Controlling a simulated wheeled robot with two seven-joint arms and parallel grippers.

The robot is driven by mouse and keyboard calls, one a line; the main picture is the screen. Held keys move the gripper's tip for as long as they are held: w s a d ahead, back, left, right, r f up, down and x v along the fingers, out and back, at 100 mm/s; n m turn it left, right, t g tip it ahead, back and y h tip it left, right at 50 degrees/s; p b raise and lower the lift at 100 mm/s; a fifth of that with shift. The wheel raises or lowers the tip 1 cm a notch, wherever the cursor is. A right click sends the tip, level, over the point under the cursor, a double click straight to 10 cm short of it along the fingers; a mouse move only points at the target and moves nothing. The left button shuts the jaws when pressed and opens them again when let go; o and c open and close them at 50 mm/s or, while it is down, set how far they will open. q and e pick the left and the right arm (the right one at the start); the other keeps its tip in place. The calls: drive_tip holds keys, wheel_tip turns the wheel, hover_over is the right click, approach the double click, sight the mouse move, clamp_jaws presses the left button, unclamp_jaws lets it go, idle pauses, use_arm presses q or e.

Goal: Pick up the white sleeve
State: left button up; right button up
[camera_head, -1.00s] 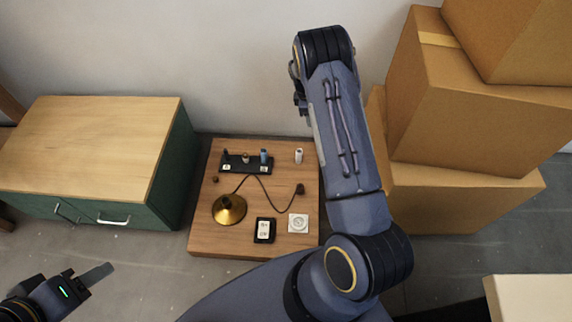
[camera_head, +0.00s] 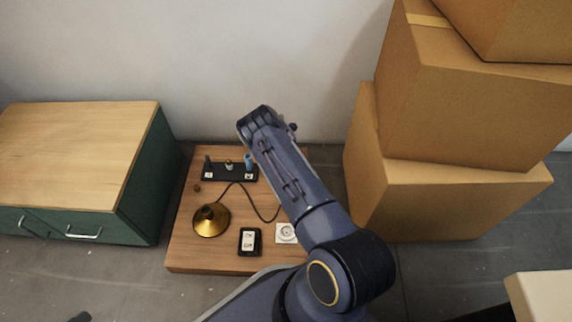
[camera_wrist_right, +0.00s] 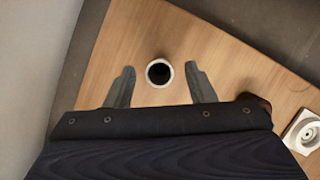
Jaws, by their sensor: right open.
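The white sleeve (camera_wrist_right: 151,82) shows in the right wrist view as a white ring with a dark hole, seen end-on and standing on the wooden board. In the head view my right arm hides it. My right gripper (camera_wrist_right: 160,69) is open, with one finger on each side of the sleeve and a gap on both sides; I cannot tell its height above the board. The head view does not show its fingers. Only a small dark tip of my left gripper (camera_head: 80,317) shows at the bottom edge of the head view.
The wooden board (camera_head: 185,240) carries a black rack (camera_head: 225,176) with small parts, a brass lamp base (camera_head: 211,222) with a cord, a black-framed block (camera_head: 250,241) and a white square socket (camera_head: 286,232). Cardboard boxes (camera_head: 440,200) stand right, a green cabinet (camera_head: 140,190) left.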

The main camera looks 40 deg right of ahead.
drive_tip(key=shift+x, duration=1.1)
drive_tip(key=c, duration=1)
drive_tip(key=shift+c, duration=0.2)
drive_tip(key=shift+r, duration=0.15)
